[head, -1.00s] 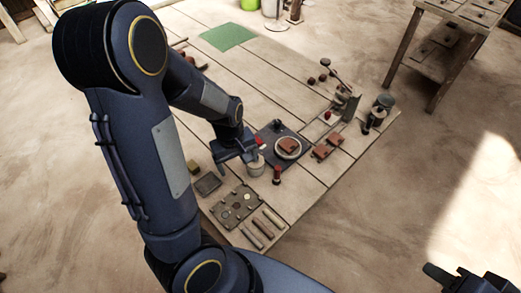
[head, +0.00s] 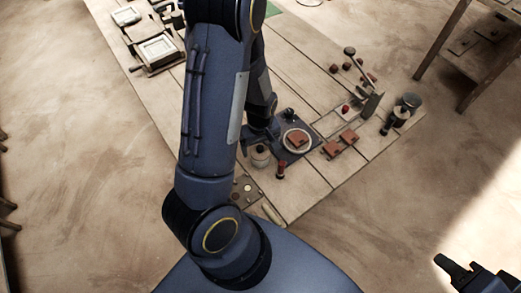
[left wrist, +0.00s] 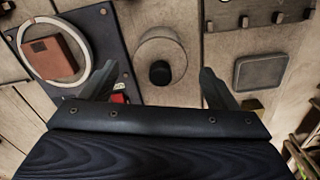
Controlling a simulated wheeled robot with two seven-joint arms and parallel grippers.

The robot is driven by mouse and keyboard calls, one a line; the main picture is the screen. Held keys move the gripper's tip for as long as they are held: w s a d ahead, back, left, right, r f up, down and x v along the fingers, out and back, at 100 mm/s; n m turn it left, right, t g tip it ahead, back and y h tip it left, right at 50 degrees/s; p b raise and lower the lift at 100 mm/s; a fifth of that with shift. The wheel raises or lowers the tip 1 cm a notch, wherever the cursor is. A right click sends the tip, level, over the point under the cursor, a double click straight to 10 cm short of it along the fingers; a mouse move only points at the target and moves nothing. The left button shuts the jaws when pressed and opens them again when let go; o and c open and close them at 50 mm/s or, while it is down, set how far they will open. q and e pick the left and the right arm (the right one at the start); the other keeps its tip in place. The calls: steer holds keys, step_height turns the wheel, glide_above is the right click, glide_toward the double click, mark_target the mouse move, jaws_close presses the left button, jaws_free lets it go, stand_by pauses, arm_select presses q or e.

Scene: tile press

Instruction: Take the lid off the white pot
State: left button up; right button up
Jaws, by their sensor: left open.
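The white pot (head: 260,158) stands on the wooden boards, beside the dark plate. Its lid, with a dark knob (head: 261,148), sits on top. In the left wrist view the pale round lid (left wrist: 160,45) and its black knob (left wrist: 160,73) show from above. My left gripper (head: 262,133) is close to the pot, just behind it in the head view. In the wrist view the left gripper (left wrist: 158,72) is open and empty, with a finger on each side of the knob. My right gripper (head: 470,268) is partly cut off at the lower right, far from the pot.
A round white dish (head: 285,143) with a clay tile (head: 298,138) lies on the dark plate next to the pot. A small dark red-topped tool (head: 281,171) stands in front. More clay tiles (head: 340,143) lie to the right. A dark tray (left wrist: 260,70) lies right of the pot in the wrist view.

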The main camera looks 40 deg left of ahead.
arm_select(q)
steer(key=shift+f, duration=0.45)
steer(key=shift+c, duration=0.2)
steer(key=c, duration=1)
steer(key=shift+r, duration=0.15)
steer(key=shift+r, duration=0.3)
step_height(320, 180, up, 3)
steer(key=shift+f, duration=0.1)
steer(key=s+r+p, duration=0.1)
steer(key=s+r, duration=0.2)
steer(key=s, duration=0.1)
steer(key=s+r+p, duration=0.2)
steer(key=s+r, duration=0.1)
steer(key=s, duration=0.2)
steer(key=s+a+r+p, duration=0.1)
steer(key=s+r+p, duration=0.1)
steer(key=s, duration=0.3)
steer(key=shift+r, duration=0.6)
